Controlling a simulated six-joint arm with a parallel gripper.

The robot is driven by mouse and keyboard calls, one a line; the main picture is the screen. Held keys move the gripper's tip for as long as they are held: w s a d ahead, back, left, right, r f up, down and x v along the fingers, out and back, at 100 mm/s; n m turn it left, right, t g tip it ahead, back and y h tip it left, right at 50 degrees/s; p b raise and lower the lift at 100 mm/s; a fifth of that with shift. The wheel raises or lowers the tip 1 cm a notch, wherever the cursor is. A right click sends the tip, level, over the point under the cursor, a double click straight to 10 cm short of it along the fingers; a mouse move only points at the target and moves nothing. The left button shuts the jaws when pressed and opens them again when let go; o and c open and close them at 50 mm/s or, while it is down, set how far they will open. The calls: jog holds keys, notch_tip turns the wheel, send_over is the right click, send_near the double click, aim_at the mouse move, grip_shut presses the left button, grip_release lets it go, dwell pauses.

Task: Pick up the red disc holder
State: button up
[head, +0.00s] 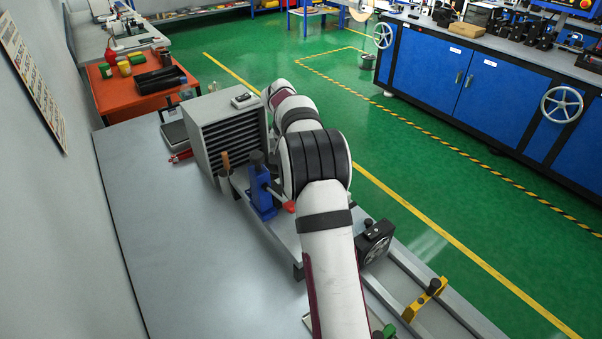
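I cannot make out a red disc holder for certain in the head view. A small red knob (290,206) shows at the end of a lever on a blue upright device (262,190), just left of my arm. My white arm runs up the middle of the picture and hides part of the bench and rail behind it. My gripper does not show.
A grey slatted cabinet (228,130) stands left of my arm. A black boxy device (374,242) and a yellow bracket (425,298) sit along the rail at right. The grey bench top (160,235) is largely clear at left. Blue cabinets (490,92) stand across the green floor.

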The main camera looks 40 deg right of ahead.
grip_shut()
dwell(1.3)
